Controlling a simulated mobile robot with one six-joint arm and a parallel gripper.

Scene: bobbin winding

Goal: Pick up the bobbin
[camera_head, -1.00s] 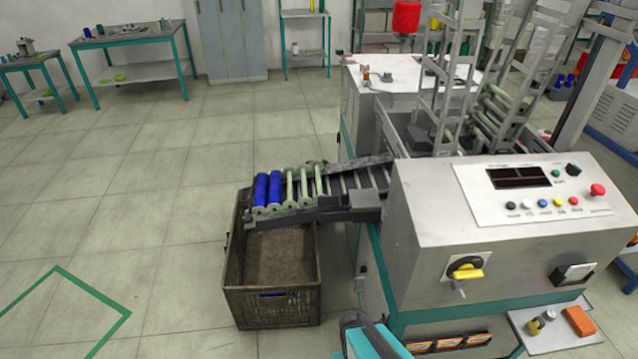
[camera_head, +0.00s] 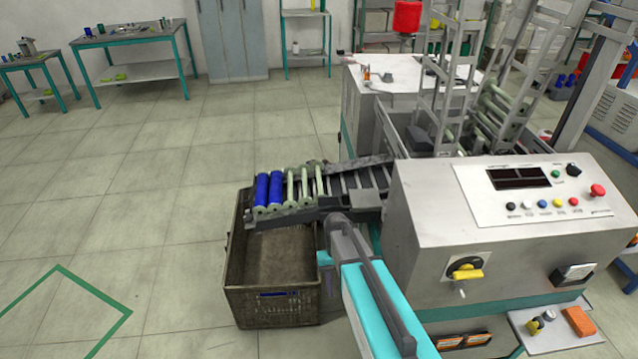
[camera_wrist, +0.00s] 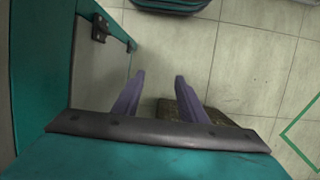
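Two blue bobbins (camera_head: 269,191) lie side by side at the lower left end of the sloping rack (camera_head: 335,205) in the head view. Several pale green bobbins (camera_head: 297,186) lie just to their right on the same rack. My arm reaches in from the bottom of the head view, its end below and right of the bobbins, beside the crate. No bobbin shows clearly in the wrist view.
A dark, worn crate (camera_head: 272,306) stands on the floor under the rack's end; part of it shows behind the fingers in the wrist view. The winding machine (camera_head: 430,250) stands close on the right. The floor left of the crate is clear.

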